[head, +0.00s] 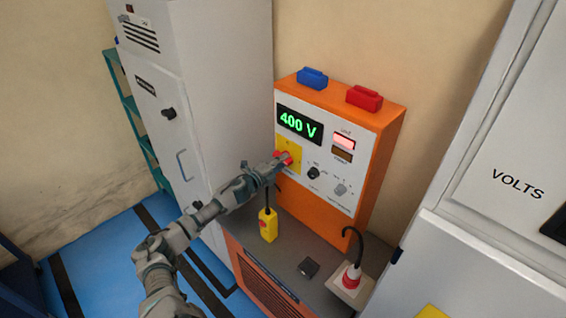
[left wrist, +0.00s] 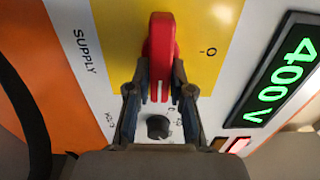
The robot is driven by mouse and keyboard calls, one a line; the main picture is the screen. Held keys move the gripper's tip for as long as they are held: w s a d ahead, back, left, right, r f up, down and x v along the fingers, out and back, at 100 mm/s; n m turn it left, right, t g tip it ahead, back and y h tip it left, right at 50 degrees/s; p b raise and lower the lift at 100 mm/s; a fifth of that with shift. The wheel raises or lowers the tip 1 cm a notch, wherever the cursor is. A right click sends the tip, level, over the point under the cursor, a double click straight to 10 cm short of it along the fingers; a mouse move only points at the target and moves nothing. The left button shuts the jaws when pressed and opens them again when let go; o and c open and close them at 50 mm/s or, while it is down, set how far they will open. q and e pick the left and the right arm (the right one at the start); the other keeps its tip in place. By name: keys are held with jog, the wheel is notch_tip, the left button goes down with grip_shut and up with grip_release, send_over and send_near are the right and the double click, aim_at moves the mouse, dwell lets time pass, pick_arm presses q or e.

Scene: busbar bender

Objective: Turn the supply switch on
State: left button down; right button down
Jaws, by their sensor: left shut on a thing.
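The supply switch is a red rotary handle (head: 286,156) on a yellow plate (head: 294,165) on the front of the orange and white supply unit. In the left wrist view the red handle (left wrist: 161,35) has a white line and stands upright in the picture, beside the word SUPPLY and a mark that looks like an O. My left gripper (head: 281,160) is at the handle, with its fingers on both sides of it, shut on it; the fingers (left wrist: 160,78) also show in the left wrist view. The display (head: 300,124) is lit green and reads 400 V. My right gripper is not in view.
A dark knob (head: 314,173) sits right of the switch. Grey cabinets (head: 215,100) flank the unit.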

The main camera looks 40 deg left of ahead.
pick_arm(q)
jog(key=shift+s+f, duration=0.1)
jog(key=shift+f, duration=0.35)
jog(key=c, duration=1.2)
grip_release()
jog(key=shift+o, duration=0.8)
jog(key=s+a, duration=0.1)
jog(key=s, duration=1)
jog(key=shift+s+a, duration=0.25)
jog(key=shift+s, duration=0.15)
